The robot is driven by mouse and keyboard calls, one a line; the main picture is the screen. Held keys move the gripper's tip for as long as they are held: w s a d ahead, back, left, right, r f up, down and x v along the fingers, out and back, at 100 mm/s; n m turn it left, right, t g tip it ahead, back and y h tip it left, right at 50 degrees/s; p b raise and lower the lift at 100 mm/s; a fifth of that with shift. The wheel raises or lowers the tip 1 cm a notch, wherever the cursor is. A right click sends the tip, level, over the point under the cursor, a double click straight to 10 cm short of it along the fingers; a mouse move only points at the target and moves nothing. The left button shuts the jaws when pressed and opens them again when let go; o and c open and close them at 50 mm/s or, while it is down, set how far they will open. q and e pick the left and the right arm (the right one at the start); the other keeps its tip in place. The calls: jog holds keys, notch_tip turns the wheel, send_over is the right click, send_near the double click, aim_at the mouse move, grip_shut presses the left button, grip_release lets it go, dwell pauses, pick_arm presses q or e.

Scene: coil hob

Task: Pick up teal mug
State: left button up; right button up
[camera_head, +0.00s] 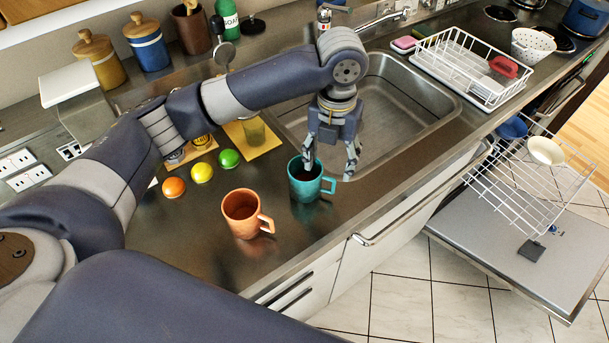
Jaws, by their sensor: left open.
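The teal mug (304,186) stands upright on the steel counter, near the front edge of the sink. Its handle points right and its inside looks dark. My left gripper (329,170) points down from above and behind the mug. Its fingers are spread: one finger is at the mug's far rim and the other is to the right of the mug, above the handle side. I cannot tell whether either finger touches the mug. My right gripper is not in view.
An orange mug (244,213) stands close to the left of the teal mug. Orange, yellow and green balls (202,172) lie farther left. The sink (398,98) is behind, with a white dish rack (462,66) to its right. An open dishwasher rack (520,185) sticks out at right.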

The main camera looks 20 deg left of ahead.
aim_at(327, 177)
pick_arm(q)
notch_tip(327, 177, down, 4)
jog(key=shift+r+p, duration=0.25)
jog(key=shift+p, duration=0.05)
jog(key=shift+a+f+p, duration=0.1)
jog(key=shift+f+p, duration=0.3)
jog(key=shift+f, duration=0.2)
notch_tip(327, 177, down, 4)
jog(key=shift+r+p, duration=0.2)
jog(key=shift+p, duration=0.45)
jog(key=shift+f, duration=0.35)
grip_shut()
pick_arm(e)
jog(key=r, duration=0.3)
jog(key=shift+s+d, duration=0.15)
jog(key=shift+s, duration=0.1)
